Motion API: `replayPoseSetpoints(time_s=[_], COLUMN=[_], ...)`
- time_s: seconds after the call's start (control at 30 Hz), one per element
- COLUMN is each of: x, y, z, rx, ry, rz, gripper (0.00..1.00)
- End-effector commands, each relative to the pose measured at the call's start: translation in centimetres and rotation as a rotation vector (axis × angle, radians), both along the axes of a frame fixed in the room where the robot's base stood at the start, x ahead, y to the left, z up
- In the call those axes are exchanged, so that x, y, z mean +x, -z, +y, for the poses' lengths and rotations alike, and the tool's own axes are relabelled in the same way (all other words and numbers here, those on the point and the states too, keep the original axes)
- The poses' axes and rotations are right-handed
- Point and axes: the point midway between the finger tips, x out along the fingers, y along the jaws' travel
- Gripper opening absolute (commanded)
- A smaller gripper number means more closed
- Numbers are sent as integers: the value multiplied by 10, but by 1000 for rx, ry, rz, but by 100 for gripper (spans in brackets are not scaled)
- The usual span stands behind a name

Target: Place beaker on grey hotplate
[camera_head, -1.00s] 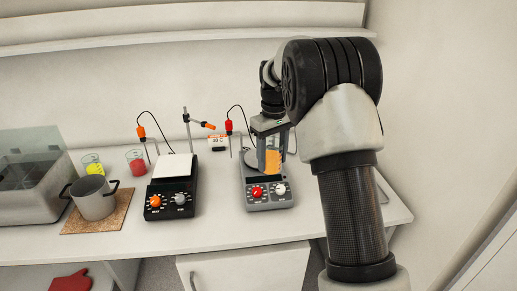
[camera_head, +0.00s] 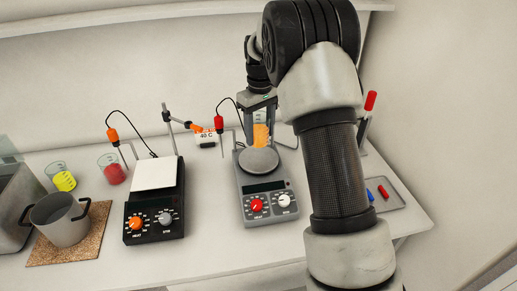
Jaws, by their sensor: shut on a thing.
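The grey hotplate (camera_head: 265,205) stands on the white bench, with a round metal plate (camera_head: 259,161) on top and a red and a white knob in front. My gripper (camera_head: 260,122) points down behind the plate, as seen in the head view. It is shut on a clear beaker (camera_head: 261,135) with orange content. The beaker looks upright and shows just beyond the plate's far edge. The fingers and a dark part of the gripper hide some of it. I cannot tell whether its base touches anything.
A black hotplate (camera_head: 154,222) with a white square top stands left. Beakers of red (camera_head: 112,172) and yellow (camera_head: 63,180) liquid and a pot (camera_head: 60,218) are further left. A tray (camera_head: 385,195) lies right.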

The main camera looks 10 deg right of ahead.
Motion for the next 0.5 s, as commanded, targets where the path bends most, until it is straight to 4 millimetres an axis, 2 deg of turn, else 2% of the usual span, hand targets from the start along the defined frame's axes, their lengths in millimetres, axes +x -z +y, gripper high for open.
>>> replayPoseSetpoints(time_s=[0.1,0.37,0.5], x=[0,0,0], y=[19,40,60], z=[0,0,0], rx=[0,0,0], ry=[0,0,-1], rz=[1,0,2], gripper=[23,23,23])
